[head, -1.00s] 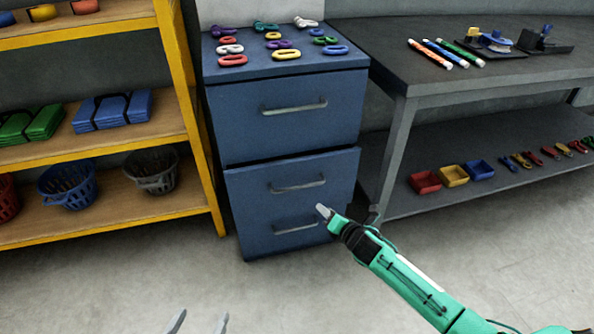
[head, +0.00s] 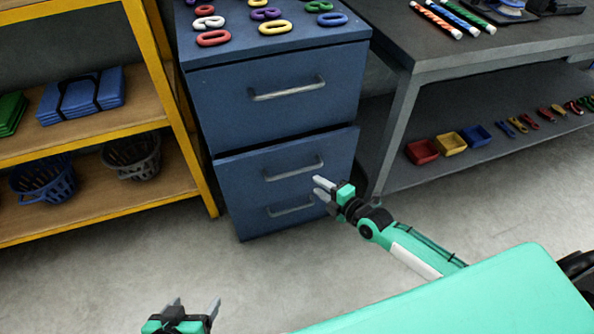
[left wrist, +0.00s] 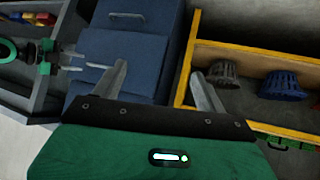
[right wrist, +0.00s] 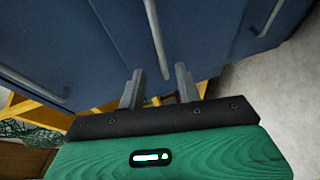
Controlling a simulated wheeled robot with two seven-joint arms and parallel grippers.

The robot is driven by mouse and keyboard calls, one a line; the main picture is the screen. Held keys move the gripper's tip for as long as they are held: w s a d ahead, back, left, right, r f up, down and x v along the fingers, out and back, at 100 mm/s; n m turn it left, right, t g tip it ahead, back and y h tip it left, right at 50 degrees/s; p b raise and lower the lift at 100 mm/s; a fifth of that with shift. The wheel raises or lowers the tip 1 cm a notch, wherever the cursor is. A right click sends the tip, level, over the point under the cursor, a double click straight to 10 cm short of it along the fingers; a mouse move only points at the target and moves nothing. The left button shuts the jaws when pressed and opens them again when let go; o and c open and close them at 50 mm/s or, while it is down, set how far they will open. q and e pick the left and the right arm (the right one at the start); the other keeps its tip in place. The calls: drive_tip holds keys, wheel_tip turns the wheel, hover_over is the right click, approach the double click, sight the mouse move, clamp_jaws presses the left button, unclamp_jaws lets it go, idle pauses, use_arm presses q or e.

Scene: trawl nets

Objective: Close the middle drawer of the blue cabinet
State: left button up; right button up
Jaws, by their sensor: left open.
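The blue cabinet (head: 280,52) has three stacked drawers with bar handles. The middle drawer (head: 235,178) sticks out a little, with a dark gap along its top edge; its handle (head: 293,170) also shows in the right wrist view (right wrist: 157,40). My right gripper (head: 325,189) is open and empty, close in front of the drawer fronts, just right of the middle and bottom handles. Whether it touches the front I cannot tell. My left gripper (head: 193,306) is open and empty, low in front of the cabinet and apart from it.
A yellow shelf rack (head: 165,100) with baskets stands left of the cabinet. A grey workbench (head: 465,50) with small bins on its lower shelf stands on the right. Chain links lie on the cabinet top. The floor in front is clear.

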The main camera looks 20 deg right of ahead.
sight(298, 172)
drive_tip(key=shift+b+x, duration=1.05)
drive_tip(key=shift+x, duration=4.25)
use_arm(q)
drive_tip(key=d+t+h, duration=0.1)
drive_tip(key=d, duration=0.1)
drive_tip(key=w+d+t+h, duration=0.1)
drive_tip(key=d+t, duration=0.1)
drive_tip(key=shift+w+d+r, duration=0.1)
drive_tip(key=shift+r, duration=0.1)
use_arm(e)
clamp_jaws()
